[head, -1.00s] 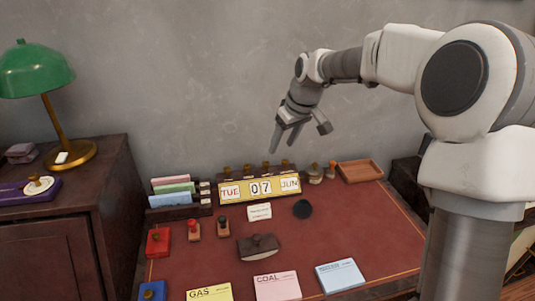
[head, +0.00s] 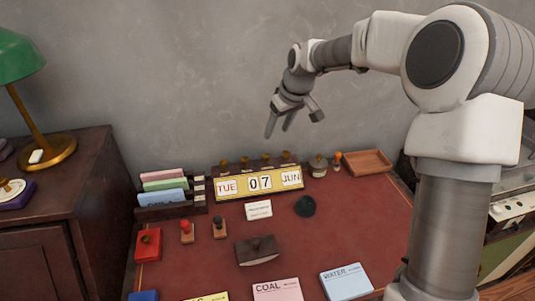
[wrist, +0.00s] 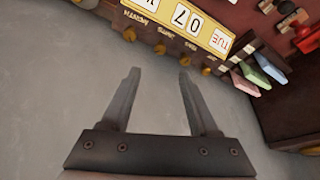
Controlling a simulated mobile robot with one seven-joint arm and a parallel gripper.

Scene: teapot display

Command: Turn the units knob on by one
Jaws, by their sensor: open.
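The yellow desk calendar (head: 258,184) reads TUE 07 JUN and stands at the back of the desk. A row of several brass knobs runs along its top. The units knob (head: 266,158) is third from the left in the head view. In the wrist view the row is seen from behind, and the units knob (wrist: 159,48) is second from the left, beside the month knob (wrist: 129,34). My gripper (head: 278,130) is open and empty, above and apart from the knobs. In the wrist view the fingers (wrist: 158,72) point toward the row, with the units knob ahead between them.
A card rack (head: 165,196) stands left of the calendar. Stamps (head: 318,166) and a wooden tray (head: 368,162) are to its right. A dark round object (head: 305,206) and a blotter (head: 257,250) lie in front. The grey wall is behind.

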